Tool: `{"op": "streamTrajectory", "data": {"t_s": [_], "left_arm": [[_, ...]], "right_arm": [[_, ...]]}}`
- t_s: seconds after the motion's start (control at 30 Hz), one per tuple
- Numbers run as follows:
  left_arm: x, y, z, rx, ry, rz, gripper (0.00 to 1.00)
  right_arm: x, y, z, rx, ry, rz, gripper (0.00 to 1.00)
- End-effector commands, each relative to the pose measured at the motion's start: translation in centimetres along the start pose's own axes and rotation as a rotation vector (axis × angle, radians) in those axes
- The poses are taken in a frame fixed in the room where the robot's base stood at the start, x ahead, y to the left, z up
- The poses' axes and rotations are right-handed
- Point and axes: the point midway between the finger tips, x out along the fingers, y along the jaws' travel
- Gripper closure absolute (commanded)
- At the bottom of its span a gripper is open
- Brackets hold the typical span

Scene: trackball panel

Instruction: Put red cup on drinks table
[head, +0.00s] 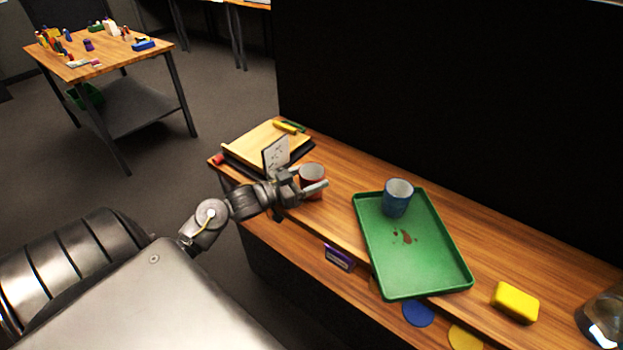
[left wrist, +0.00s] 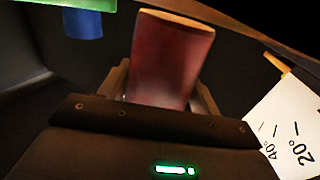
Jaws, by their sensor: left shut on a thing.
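The red cup (head: 312,176) is at the left part of the wooden table, beside the upright white card. My left gripper (head: 314,187) reaches in from the left and is shut on the cup. In the left wrist view the red cup (left wrist: 170,60) stands between the two fingers (left wrist: 165,90). Whether its base touches the tabletop is hidden by the gripper. The wooden table (head: 345,178) carries the tray and other items; I cannot tell whether it is the drinks table. My right gripper is not in view.
A blue cup (head: 398,199) stands on a green tray (head: 425,265) right of my gripper. A yellow sponge (head: 515,302) and a glass vessel (head: 605,318) lie further right. A white angle card (head: 275,156) stands close behind my gripper. Another table (head: 95,62) with small objects is far left.

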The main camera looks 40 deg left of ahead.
Motion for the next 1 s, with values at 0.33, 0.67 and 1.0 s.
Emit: {"op": "streamTrajectory", "data": {"t_s": [0.33, 0.67, 1.0], "left_arm": [[0.0, 0.0, 0.6, 0.002, 0.002, 0.0, 0.62], [0.0, 0.0, 0.9, 0.001, 0.001, 0.0, 0.15], [-0.4, 0.0, 0.6, 0.001, -0.001, -0.001, 0.15]], "right_arm": [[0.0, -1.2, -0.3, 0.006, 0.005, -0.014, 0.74], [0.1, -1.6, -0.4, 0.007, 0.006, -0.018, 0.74], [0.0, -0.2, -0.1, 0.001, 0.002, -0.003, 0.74]]}}
